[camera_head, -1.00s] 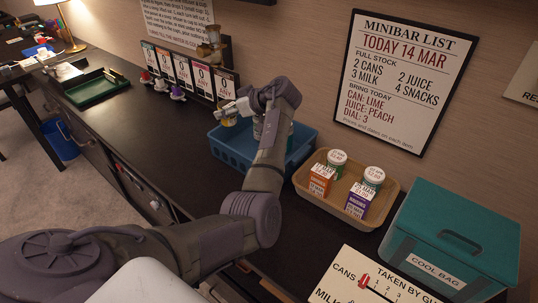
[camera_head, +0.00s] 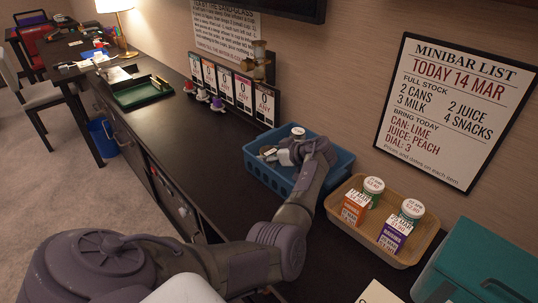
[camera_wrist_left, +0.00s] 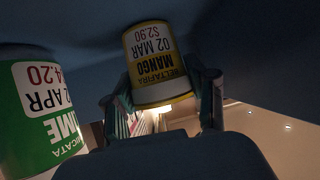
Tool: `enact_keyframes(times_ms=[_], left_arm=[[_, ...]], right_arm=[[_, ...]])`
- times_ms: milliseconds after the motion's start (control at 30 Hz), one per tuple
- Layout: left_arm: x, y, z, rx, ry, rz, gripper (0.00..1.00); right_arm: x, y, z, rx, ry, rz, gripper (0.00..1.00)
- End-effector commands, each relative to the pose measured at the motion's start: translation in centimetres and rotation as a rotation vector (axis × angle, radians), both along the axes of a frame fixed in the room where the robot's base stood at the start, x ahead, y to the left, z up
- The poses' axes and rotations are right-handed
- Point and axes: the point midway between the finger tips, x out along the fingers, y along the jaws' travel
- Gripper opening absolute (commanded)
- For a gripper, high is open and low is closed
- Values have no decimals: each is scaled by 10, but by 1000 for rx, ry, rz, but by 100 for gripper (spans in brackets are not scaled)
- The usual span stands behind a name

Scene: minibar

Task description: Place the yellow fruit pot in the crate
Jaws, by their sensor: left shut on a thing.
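The yellow fruit pot (camera_wrist_left: 152,58), labelled MANGO, shows upside down in the left wrist view between the two fingers of my left gripper (camera_wrist_left: 163,88). The gripper is shut on it. In the head view my left gripper (camera_head: 270,154) is low inside the blue crate (camera_head: 327,158), at its left part. The pot can hardly be made out there, and whether it touches the crate floor cannot be told. A green and white can marked LIME (camera_wrist_left: 40,118) stands beside the pot; its pale lid (camera_head: 298,131) shows at the crate's back. My right gripper is out of view.
A tan tray (camera_head: 425,237) with several pots and cartons stands right of the crate. A teal cool bag (camera_head: 490,262) is further right. A green tray (camera_head: 142,92) lies far left, and small figures (camera_head: 203,94) stand by the wall. The counter left of the crate is clear.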

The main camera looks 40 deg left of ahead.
Motion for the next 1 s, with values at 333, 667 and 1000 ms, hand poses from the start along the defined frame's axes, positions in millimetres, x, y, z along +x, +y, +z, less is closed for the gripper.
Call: enact_keyframes(times_ms=[333, 667, 1000], left_arm=[[0, 0, -1, 0, 0, 0, 66], [0, 0, -1, 0, 0, 0, 82], [2, -28, 18, 0, -1, -3, 82]], right_arm=[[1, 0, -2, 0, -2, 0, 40], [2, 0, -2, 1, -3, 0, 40], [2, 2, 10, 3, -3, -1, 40]])
